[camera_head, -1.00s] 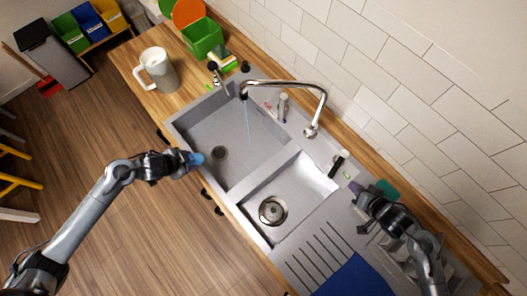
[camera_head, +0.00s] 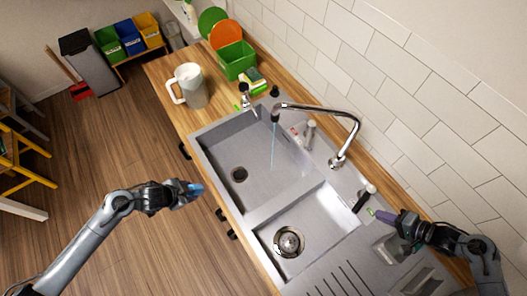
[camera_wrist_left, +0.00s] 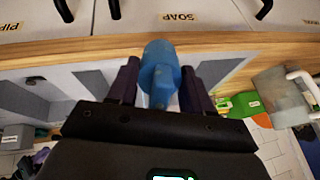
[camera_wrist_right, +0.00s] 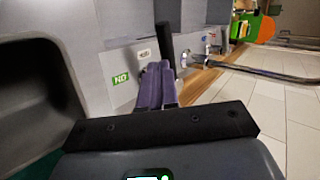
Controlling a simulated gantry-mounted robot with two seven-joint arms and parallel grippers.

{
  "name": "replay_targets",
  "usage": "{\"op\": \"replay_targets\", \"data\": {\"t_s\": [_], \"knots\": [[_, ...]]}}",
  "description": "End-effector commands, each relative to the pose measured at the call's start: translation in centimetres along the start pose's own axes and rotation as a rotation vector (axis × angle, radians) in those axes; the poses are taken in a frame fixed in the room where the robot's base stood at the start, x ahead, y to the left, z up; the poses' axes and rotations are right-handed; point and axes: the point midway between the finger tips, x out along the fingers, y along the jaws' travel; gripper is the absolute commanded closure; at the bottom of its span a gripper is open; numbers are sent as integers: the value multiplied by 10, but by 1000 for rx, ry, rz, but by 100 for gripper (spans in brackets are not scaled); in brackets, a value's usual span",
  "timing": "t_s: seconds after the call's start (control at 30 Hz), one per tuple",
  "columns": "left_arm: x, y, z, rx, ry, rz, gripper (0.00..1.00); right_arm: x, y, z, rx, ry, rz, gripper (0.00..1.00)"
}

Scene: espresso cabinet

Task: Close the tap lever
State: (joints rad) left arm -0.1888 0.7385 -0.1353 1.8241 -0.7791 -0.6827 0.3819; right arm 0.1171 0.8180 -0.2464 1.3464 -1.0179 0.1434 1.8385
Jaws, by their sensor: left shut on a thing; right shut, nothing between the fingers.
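The tap lever (camera_head: 362,202), a black handle with a pale knob, stands on the sink deck right of the chrome tap (camera_head: 338,160). A thin stream of water (camera_head: 273,148) runs from the spout into the left basin. My right gripper (camera_head: 382,215) is shut and empty, its purple fingertips close to the lever's lower right. In the right wrist view the black handle (camera_wrist_right: 163,40) stands just beyond the fingers; contact is unclear. My left gripper (camera_head: 192,190) is shut on a blue object (camera_wrist_left: 160,72), in front of the counter edge.
The grey double sink (camera_head: 258,212) fills the counter's middle. A grey cylinder (camera_head: 310,134) stands behind the left basin. A pitcher (camera_head: 189,86) and green bin (camera_head: 237,60) are at the back left. A green label (camera_wrist_right: 120,78) lies beside the lever. The tiled wall bounds the right.

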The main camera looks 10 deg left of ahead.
Motion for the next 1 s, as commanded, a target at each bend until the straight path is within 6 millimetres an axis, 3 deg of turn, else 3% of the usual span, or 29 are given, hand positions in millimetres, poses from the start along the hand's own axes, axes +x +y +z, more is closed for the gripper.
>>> {"op": "replay_targets", "data": {"t_s": [0.2,0.4,0.83,1.0], "knots": [[-1,0,-1,0,0,0,88,32,-1,0,0,0,-1,100],[-1,0,-1,0,1,0,88,48,0,0,-1,0,0,100],[-1,0,-1,0,1,0,88,51,0,0,-2,0,1,100],[-13,-4,-6,0,1,-1,88,55,-9,3,1,0,-2,100]]}}
